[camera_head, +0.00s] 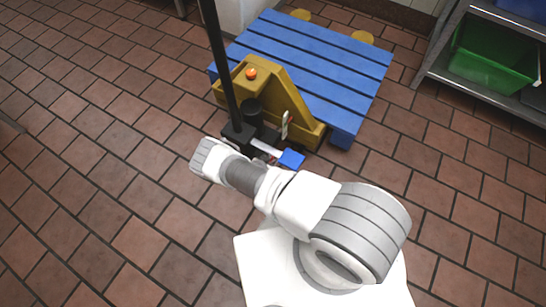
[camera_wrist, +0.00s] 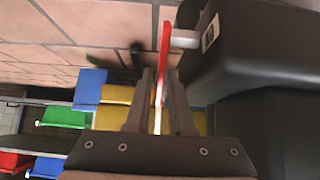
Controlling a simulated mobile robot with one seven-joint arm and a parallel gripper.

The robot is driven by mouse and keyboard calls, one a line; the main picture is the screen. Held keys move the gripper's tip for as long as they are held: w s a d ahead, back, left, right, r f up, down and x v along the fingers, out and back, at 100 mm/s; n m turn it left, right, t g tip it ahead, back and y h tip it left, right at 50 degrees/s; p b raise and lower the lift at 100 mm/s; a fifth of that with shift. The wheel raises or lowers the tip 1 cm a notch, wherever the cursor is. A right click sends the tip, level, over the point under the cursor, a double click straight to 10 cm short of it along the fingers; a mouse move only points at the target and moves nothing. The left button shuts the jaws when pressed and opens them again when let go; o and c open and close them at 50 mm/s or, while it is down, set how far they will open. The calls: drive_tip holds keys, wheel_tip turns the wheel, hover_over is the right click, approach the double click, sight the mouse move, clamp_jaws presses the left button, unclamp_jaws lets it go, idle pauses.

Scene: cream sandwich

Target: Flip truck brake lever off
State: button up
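The pallet truck (camera_head: 275,97) is yellow with a black upright handle (camera_head: 222,70). In the wrist view, a thin red lever (camera_wrist: 165,45) stands on a short grey pin beside a dark part of the truck (camera_wrist: 235,50). My gripper (camera_wrist: 161,75) points at this lever, and its lower part lies between my two fingers. A narrow gap seems to show beside it; firm contact is not visible. In the head view my arm hides the fingers and most of the lever, low beside the base of the handle. A blue-ended silver bar (camera_head: 290,158) also sticks out there.
A blue pallet (camera_head: 310,60) lies over the truck's forks. A metal shelf with a green bin (camera_head: 490,58) stands at the right. The tiled floor is clear at the left and front.

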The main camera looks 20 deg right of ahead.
drive_tip(key=shift+d+f, duration=0.1)
drive_tip(key=shift+f, duration=0.05)
clamp_jaws()
drive_tip(key=shift+w, duration=0.1)
idle(1.4)
